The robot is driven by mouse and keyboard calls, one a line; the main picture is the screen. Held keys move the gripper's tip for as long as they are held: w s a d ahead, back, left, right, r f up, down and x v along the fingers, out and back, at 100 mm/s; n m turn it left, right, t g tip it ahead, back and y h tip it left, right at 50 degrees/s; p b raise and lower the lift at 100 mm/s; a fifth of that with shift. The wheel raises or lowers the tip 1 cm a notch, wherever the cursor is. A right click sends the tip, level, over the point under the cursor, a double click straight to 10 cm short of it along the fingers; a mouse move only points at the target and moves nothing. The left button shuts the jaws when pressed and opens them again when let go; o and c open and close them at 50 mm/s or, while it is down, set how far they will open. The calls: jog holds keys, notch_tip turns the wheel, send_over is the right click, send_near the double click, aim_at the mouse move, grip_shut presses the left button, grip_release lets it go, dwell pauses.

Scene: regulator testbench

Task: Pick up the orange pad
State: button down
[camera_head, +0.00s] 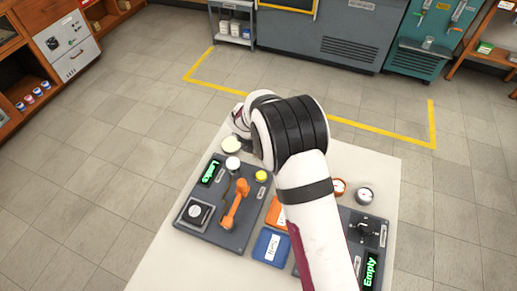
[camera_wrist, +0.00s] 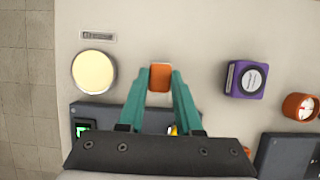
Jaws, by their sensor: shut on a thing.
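My gripper (camera_wrist: 160,80) has teal fingers, shut on a small orange block (camera_wrist: 160,75) with a dark rim at the fingertips. The block is above or at the pale table, between a cream disc (camera_wrist: 93,71) and a purple block with a round dial (camera_wrist: 246,79). I cannot tell whether it touches the table. In the head view my arm hides the fingertips and the held block. A flat orange pad (camera_head: 275,211) lies on the table there, partly behind my arm, beside a blue pad (camera_head: 270,246) marked "Sell".
A left panel (camera_head: 215,228) carries an orange lever (camera_head: 237,205), a yellow button (camera_head: 261,176) and a "Leaks" display (camera_head: 212,171). A right panel has an "Empty" display (camera_head: 371,268). A red-rimmed gauge (camera_wrist: 300,107) and a white-faced gauge (camera_head: 364,195) stand at the right.

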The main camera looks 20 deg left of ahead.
notch_tip(320, 180, up, 3)
jog(key=shift+r, duration=0.15)
jog(key=d+r, duration=0.6)
jog(key=d, duration=0.5)
jog(key=shift+w+d+r, duration=0.2)
jog(key=shift+d+r, duration=0.15)
jog(key=c, duration=1.2)
grip_release()
grip_shut()
